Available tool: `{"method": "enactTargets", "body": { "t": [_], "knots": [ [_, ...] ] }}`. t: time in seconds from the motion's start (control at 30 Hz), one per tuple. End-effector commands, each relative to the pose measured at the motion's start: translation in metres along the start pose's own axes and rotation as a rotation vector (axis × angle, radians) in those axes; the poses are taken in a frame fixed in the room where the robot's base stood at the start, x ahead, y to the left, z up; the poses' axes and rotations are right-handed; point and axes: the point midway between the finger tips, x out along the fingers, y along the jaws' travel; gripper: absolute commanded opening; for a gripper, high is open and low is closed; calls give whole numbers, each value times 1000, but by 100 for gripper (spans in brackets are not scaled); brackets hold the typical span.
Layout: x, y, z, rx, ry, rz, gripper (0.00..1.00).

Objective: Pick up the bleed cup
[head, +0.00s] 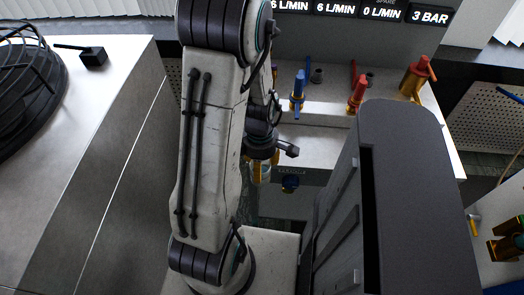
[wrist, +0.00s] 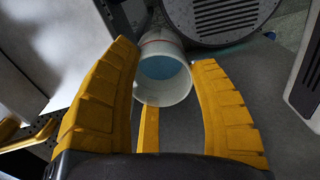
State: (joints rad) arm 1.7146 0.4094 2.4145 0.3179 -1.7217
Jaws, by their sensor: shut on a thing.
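The bleed cup (wrist: 172,96), a white round cup with pale blue inside and a thin red line near its top in the picture, sits between the yellow fingers of my gripper (wrist: 166,60) in the wrist view. The fingers are shut on it, one on each side, with a third finger below. In the head view my gripper (head: 262,170) is small and mostly hidden behind my own arm, and I cannot make out the cup clearly there.
A bench ahead carries a blue-handled valve (head: 297,92), a red-handled valve (head: 357,95) and a brass fitting with a red top (head: 415,78). Readouts (head: 335,8) stand behind. A metal counter (head: 75,170) with a black cage (head: 25,80) lies left.

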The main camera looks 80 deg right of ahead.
Motion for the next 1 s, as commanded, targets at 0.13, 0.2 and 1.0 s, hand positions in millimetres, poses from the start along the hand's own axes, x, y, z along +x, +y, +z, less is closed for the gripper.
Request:
{"method": "enactTargets", "body": {
  "t": [0.13, 0.2, 1.0],
  "knots": [
    [2, -35, 2, 2, 0, 1, 22],
    [6, -33, 3, 1, -2, 9, 22],
    [-4, -60, 6, 10, 0, 0, 22]
  ]
}}
